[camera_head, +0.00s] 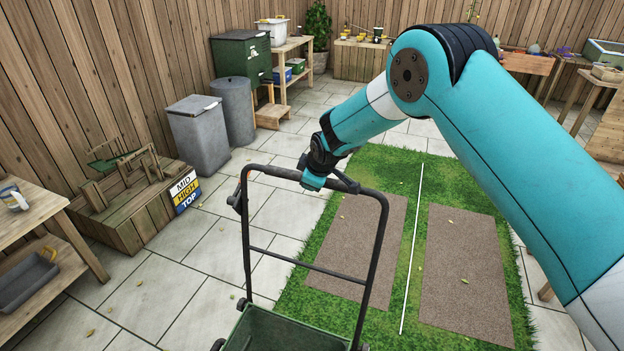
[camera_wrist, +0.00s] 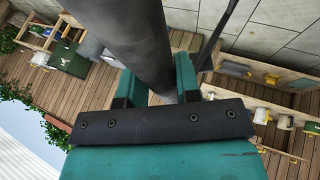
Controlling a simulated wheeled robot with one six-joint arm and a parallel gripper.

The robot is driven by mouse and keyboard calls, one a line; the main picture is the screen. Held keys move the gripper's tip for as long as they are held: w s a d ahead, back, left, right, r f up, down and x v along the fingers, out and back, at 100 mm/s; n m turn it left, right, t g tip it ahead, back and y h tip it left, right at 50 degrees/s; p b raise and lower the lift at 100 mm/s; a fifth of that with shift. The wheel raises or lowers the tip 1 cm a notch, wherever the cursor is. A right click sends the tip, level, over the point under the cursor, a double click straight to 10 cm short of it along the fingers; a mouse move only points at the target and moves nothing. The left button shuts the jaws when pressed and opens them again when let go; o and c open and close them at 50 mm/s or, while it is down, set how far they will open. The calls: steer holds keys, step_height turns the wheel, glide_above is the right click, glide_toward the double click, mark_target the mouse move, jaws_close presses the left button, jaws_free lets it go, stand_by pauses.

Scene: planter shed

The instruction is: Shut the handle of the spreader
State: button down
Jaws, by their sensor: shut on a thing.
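The spreader has a green hopper (camera_head: 285,332) at the bottom middle of the head view. Its dark handle (camera_head: 320,272) is a tall frame with a crossbar and stands up above the hopper. My gripper (camera_head: 313,181) is at the top bar of the handle, near its middle, and is shut on it. In the wrist view the dark grip bar (camera_wrist: 128,35) runs between the two teal fingers of my gripper (camera_wrist: 160,85). The wheels and lower part of the spreader are mostly cut off or hidden.
A green lawn mat (camera_head: 390,170) with two brown strips (camera_head: 460,270) lies right of the spreader. Paving (camera_head: 185,285) left of the spreader is clear.

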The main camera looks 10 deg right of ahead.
steer(key=shift+w+a+r, duration=0.15)
steer(key=shift+w+r, duration=0.1)
steer(key=shift+r, duration=0.15)
steer(key=c, duration=0.9)
jaws_free()
steer(key=shift+o, duration=0.4)
steer(key=shift+s+f, duration=0.1)
steer(key=shift+f, duration=0.1)
steer(key=shift+s+f, duration=0.1)
steer(key=shift+s, duration=0.05)
steer(key=b+v, duration=0.4)
steer(key=v, duration=1.3)
steer(key=shift+r, duration=0.25)
steer(key=shift+s, duration=0.15)
steer(key=s+d+r+m+g, duration=0.1)
steer(key=s+m+g, duration=0.1)
steer(key=s, duration=0.9)
steer(key=s+d+r+m+g+y, duration=0.1)
steer(key=s+m+g, duration=0.1)
steer(key=s, duration=1)
steer(key=s+d+r+m+g+y, duration=0.1)
steer(key=s+d+m+g, duration=0.1)
steer(key=s, duration=0.9)
steer(key=shift+s, duration=0.35)
